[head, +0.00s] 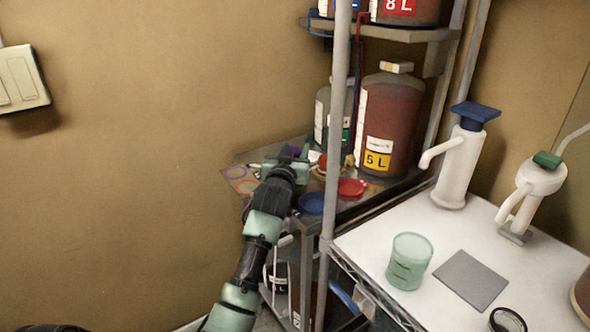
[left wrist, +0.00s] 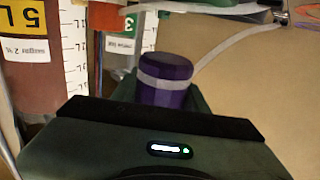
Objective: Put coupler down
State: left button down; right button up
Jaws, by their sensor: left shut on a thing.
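The coupler (left wrist: 165,82) is a short purple cylinder with a grey band, seen close up in the left wrist view. My left gripper (head: 288,156) is shut on it; the fingers are mostly hidden behind the gripper body in that view. In the head view the left arm reaches up from the bottom to the left end of the rack's middle shelf (head: 376,203), and only a bit of purple shows by the fingers. I cannot tell whether the coupler touches the shelf. My right gripper is not in view.
On the shelf near the gripper are a red lid (head: 352,187), a blue lid (head: 311,204), coloured rings (head: 236,172) and a brown 5 L jug (head: 390,125). A rack post (head: 335,120) stands just right of the arm. A green beaker (head: 408,262) stands on the white table.

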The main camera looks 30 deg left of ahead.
pick_arm(q)
jog(key=shift+a+f, duration=0.1)
jog(key=shift+f, duration=0.7)
notch_tip(320, 180, down, 4)
jog(key=shift+f, duration=0.1)
jog(key=c, duration=0.8)
grip_release()
jog(key=shift+f, duration=0.1)
jog(key=shift+o, duration=0.2)
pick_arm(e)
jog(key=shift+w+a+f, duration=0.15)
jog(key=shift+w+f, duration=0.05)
